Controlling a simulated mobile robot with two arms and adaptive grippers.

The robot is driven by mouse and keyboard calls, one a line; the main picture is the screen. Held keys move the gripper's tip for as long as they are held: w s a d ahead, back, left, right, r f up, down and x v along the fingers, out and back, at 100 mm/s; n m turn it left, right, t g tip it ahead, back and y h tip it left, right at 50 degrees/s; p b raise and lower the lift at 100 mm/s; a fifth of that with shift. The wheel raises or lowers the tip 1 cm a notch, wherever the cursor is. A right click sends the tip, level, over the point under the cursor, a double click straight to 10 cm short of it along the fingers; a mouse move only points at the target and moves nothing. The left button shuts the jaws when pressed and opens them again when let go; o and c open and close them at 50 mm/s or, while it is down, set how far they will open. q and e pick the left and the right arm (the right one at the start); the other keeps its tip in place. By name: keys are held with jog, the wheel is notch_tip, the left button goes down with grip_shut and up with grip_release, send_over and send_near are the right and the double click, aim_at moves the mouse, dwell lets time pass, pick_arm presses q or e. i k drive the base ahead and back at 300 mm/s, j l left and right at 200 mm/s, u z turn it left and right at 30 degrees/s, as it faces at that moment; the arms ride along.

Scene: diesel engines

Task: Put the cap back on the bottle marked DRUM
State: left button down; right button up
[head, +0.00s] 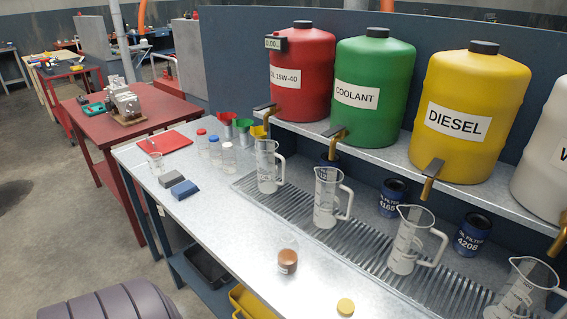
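A small clear bottle (287,262) with brown contents and a label stands open on the grey metal bench, near its front edge. Its label is too small to read, so I cannot tell if it says DRUM. A yellow cap (345,307) lies on the bench to the right of this bottle and nearer the bottom of the view, apart from it. Three other small bottles stand further back with caps on: one red-capped (202,141), one blue-capped (215,152) and one white-capped (229,158). Neither of my grippers is in view.
Several clear measuring jugs (328,198) stand along a slotted drain grate (335,242) under drums with taps. Blue oil filters (392,197) stand behind. The bench around the open bottle is clear.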

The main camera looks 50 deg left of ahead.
aim_at(287, 247)
jog(key=u, duration=1.4)
